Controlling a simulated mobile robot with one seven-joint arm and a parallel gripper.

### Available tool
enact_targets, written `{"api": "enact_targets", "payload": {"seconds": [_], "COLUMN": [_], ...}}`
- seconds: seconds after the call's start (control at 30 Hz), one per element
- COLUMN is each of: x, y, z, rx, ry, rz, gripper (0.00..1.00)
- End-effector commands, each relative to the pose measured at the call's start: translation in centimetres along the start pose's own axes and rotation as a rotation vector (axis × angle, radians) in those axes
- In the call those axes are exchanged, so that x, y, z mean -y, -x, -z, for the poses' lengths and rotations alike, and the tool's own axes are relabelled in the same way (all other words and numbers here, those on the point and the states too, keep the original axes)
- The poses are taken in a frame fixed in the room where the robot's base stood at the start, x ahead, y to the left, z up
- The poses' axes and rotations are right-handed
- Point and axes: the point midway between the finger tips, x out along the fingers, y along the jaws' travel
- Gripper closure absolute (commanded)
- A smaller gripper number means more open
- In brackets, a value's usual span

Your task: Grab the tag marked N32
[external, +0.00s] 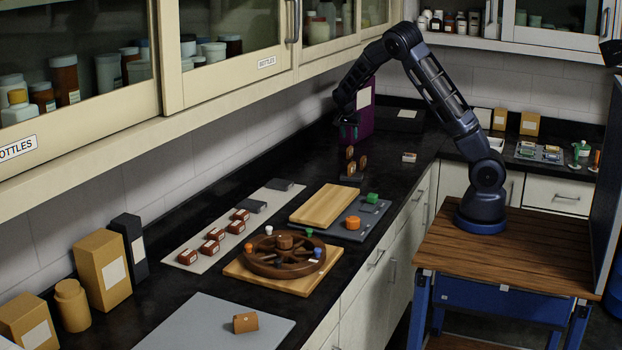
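No marking N32 is readable at this size, so I cannot tell which piece is that tag. Several reddish-brown blocks with white labels (213,240) stand in a row on a light grey mat (207,262). A tan-brown piece (245,322) lies alone on a grey sheet (200,325) at the front. A small pale labelled piece (409,157) lies on the dark counter to the right of my gripper.
A wooden spoked wheel (285,258) with coloured pegs rests on a board in mid-counter. Behind it are a wooden block (328,204) and a grey plate with orange and green pieces. The purple box (361,110) stands close to my gripper. Cabinets overhang the left side.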

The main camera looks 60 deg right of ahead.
Motion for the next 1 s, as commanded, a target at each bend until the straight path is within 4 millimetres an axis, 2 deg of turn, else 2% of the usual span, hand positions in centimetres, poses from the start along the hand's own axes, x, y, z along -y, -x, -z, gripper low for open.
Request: {"api": "enact_targets", "payload": {"seconds": [0.2,0.47,0.8,1.0], "x": [-0.1,0.1,0.6,0.7], "y": [-3.3,-4.8,-8.9,-9.2], "z": [0.0,-0.1,-0.5,-0.5], "rx": [0.000,0.000,0.001,0.001], "ry": [0.001,0.001,-0.001,0.001], "rz": [-0.003,-0.001,-0.002,0.000], "gripper": [0.62,0.62,0.62,0.62]}}
